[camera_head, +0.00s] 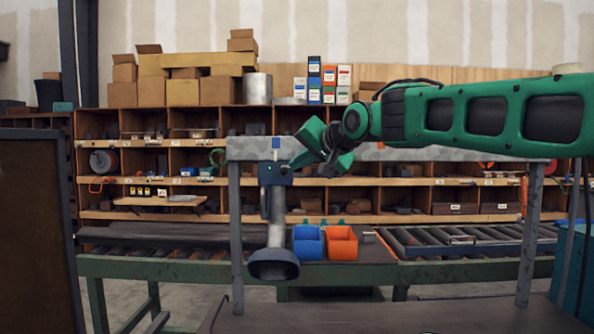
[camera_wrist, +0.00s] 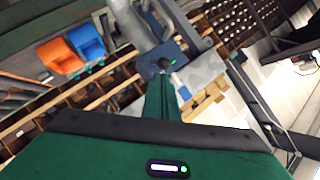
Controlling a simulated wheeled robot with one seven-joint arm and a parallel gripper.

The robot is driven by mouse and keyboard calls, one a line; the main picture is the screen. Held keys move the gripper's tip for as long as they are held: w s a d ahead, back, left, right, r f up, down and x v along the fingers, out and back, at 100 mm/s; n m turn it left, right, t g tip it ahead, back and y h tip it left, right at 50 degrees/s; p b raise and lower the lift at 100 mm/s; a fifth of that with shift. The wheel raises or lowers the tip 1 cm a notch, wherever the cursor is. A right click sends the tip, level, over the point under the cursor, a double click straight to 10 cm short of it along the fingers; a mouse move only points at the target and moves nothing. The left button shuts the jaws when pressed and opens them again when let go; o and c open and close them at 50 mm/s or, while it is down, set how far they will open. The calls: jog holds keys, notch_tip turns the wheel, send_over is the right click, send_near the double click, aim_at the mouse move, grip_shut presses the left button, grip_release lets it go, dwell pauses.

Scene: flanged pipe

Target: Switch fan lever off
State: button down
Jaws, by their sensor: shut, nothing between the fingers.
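A grey metal pipe (camera_head: 277,218) hangs from a grey overhead beam and ends at the bottom in a wide dark flange (camera_head: 273,264). A dark round knob (camera_wrist: 164,62), possibly the lever's end, sits on the box in the wrist view. The lever's position is unclear. My gripper (camera_head: 294,166) is shut and empty, its tip close to the box's right side. In the wrist view my gripper (camera_wrist: 166,76) points at the knob; contact is unclear.
The grey beam (camera_head: 400,153) runs above the work area on posts. Behind are a roller conveyor (camera_head: 470,240), a blue bin (camera_head: 308,242) and an orange bin (camera_head: 341,243). Shelves with boxes stand further back. A dark panel (camera_head: 35,230) stands at the left.

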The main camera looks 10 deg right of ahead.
jog(key=s+d+r, duration=0.6)
jog(key=r, duration=0.2)
jog(key=shift+s, duration=0.4)
jog(key=s+d+f+g+h, duration=0.2)
jog(key=s+d+f, duration=0.35)
jog(key=f, duration=0.35)
jog(key=s+d+f+m+g+h, duration=0.15)
jog(key=s+d+f, duration=0.25)
jog(key=d+f, duration=0.4)
jog(key=s+d+f+g+h, duration=0.25)
jog(key=s+d+f, duration=0.2)
jog(key=f, duration=0.65)
jog(key=s+d+f+g, duration=0.2)
jog(key=s+f+g, duration=0.1)
jog(key=s+f, duration=0.6)
jog(key=s+d+f+g+y, duration=0.1)
jog(key=s+f+g, duration=0.3)
jog(key=s+f, duration=0.6)
jog(key=s+d, duration=0.1)
jog(key=s, duration=0.5)
